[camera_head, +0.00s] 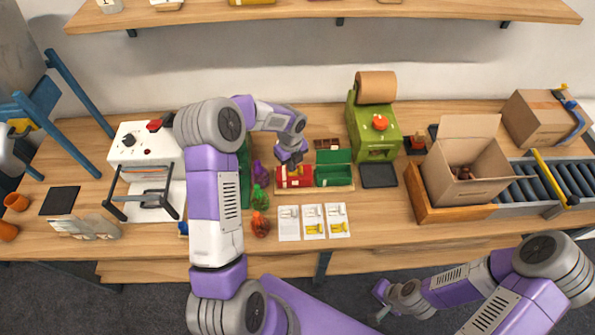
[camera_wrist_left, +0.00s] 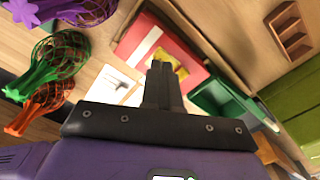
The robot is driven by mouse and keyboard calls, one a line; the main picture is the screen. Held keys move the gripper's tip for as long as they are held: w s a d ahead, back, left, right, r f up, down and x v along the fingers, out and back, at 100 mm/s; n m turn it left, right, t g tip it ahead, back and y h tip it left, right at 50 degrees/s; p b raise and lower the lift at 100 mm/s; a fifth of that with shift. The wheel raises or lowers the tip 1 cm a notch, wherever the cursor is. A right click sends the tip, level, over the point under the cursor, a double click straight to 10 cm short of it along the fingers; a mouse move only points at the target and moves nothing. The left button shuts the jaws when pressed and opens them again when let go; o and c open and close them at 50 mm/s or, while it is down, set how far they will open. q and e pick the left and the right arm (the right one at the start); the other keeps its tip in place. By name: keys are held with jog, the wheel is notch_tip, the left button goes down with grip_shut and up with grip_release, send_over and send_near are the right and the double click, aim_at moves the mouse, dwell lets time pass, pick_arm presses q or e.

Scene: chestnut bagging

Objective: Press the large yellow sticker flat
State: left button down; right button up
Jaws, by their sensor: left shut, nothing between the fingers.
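The large yellow sticker (camera_wrist_left: 183,70) lies on the red box (camera_wrist_left: 190,47), mostly hidden behind my left fingers. In the head view a bit of yellow shows on the red box (camera_head: 284,183), partly under the gripper. My left gripper (camera_wrist_left: 161,66) is shut and empty. Its fingertips overlap the sticker in the wrist view; I cannot tell whether they touch it. In the head view my left gripper (camera_head: 291,163) is over the red box. My right gripper (camera_head: 381,300) hangs low in front of the table, and its jaws are too small to judge.
A green open box (camera_head: 333,172) adjoins the red box. Sticker sheets (camera_head: 313,222) lie in front. Purple, green and orange net bags (camera_head: 261,224) stand left. A green machine (camera_head: 372,130), dark tray (camera_head: 379,175) and cardboard box (camera_head: 465,165) stand right.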

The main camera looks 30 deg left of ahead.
pick_arm(q)
jog(key=shift+f+b, duration=0.6)
jog(key=shift+f, duration=0.3)
dwell(0.7)
jog(key=shift+s+f, duration=0.1)
dwell(1.0)
jog(key=shift+r+p, duration=2.85)
jog(key=shift+r, duration=0.8)
